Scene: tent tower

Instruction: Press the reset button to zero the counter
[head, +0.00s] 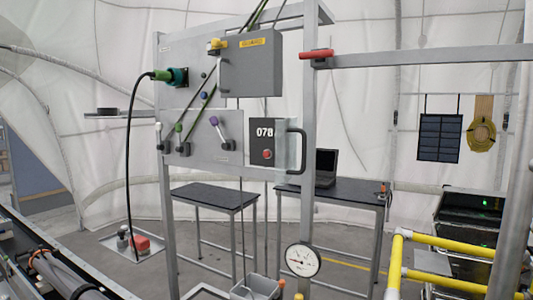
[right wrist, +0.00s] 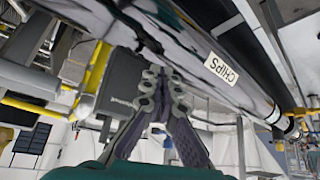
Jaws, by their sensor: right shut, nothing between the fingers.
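The counter (head: 264,132) is a dark box on the grey panel frame in the head view. Its white digits look like 078 or 070; the last digit is hard to read. The red round reset button (head: 267,154) sits below the digits on the same box, with nothing touching it. My right gripper (right wrist: 156,78) shows only in the right wrist view. Its fingers are together and empty, apart from the counter, which I cannot make out in that view. My left gripper is in neither view.
A black curved handle (head: 302,150) stands right of the counter. Levers (head: 220,128) and a grey box (head: 250,66) are on the panel. A dial gauge (head: 303,260) and yellow rails (head: 445,240) stand in front. A pipe labelled CHIPS (right wrist: 222,68) runs close to my right gripper.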

